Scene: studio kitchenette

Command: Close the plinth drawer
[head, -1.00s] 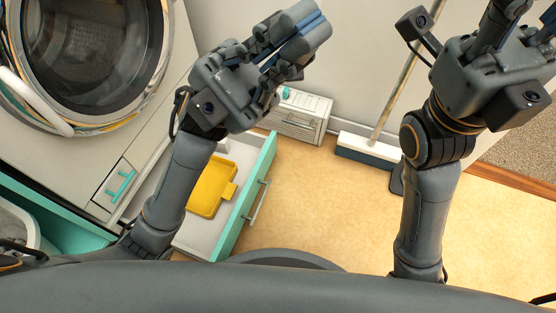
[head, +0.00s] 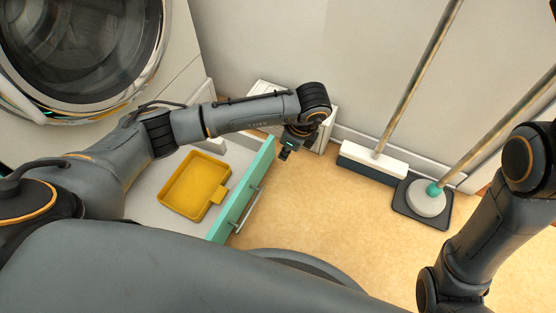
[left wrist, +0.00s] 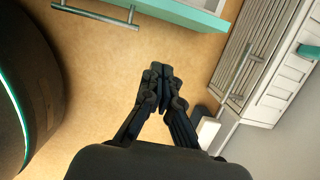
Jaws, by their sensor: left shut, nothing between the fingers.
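The plinth drawer (head: 243,192) stands open below the washing machine, with a teal front and a metal bar handle (head: 246,212). A yellow tray (head: 193,184) lies inside it. My left gripper (head: 285,154) points down past the outer side of the drawer front, near its far end, shut and empty. In the left wrist view the closed fingers (left wrist: 158,72) are over the floor, apart from the teal front (left wrist: 190,12) and its handle (left wrist: 95,14) at the top. My left forearm crosses above the drawer's far part and hides some of it. My right gripper is out of view.
The washing machine (head: 85,45) is at upper left. A white slatted unit (head: 262,92) stands by the wall beyond the drawer. A broom (head: 372,160) and a mop (head: 427,199) lean at the right. The floor (head: 310,215) before the drawer is clear.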

